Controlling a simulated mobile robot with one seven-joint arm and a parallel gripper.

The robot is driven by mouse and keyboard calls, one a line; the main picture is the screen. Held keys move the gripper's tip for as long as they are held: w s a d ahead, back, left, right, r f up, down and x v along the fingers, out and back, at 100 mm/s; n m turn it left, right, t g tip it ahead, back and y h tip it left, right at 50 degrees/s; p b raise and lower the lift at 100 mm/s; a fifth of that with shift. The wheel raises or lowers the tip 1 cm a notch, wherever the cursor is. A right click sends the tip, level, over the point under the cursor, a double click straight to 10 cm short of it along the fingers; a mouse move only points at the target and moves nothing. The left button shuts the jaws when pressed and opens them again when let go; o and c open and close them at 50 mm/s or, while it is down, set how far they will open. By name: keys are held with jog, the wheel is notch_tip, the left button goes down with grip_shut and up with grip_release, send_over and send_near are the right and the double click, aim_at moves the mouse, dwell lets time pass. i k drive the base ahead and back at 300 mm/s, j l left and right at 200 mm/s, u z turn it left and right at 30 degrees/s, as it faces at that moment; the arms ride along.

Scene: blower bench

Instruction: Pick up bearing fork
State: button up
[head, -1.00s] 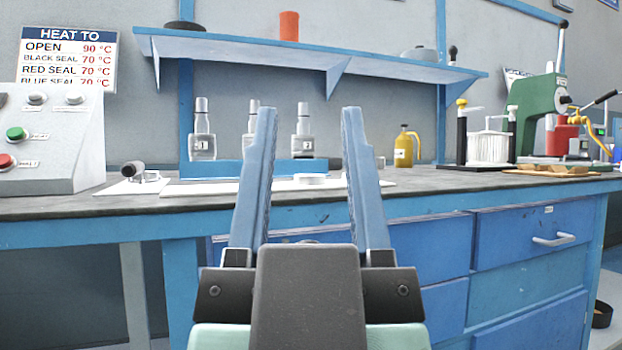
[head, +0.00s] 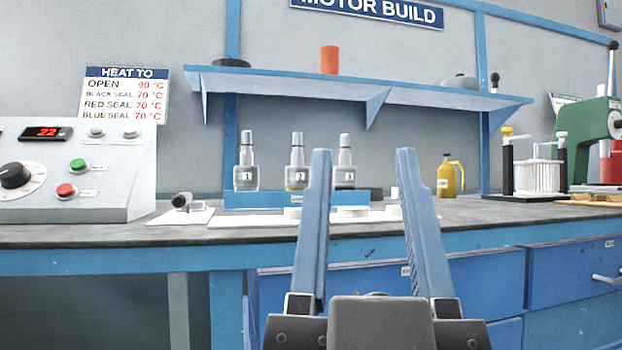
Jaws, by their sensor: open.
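My gripper (head: 363,152) is open and empty, its two blue fingers pointing toward the back of the bench, in front of the bench edge in this view. A short tool with a dark round handle (head: 182,200) lies on a white sheet at the left of the bench, left of my gripper and apart from it. It may be the bearing fork, but its far end is too small to make out. No other fork shape shows clearly. My fingers hide part of the bench top behind them.
A control box (head: 75,170) stands at the far left. Numbered bottles stand in a blue rack (head: 240,201) behind white rings on a white mat (head: 255,221). A yellow can (head: 448,178) and a wound coil stand (head: 538,178) are right. A shelf (head: 290,82) hangs above.

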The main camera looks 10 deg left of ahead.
aim_at(180, 200)
jog(key=i+j+u, duration=0.1)
jog(key=u, duration=0.6)
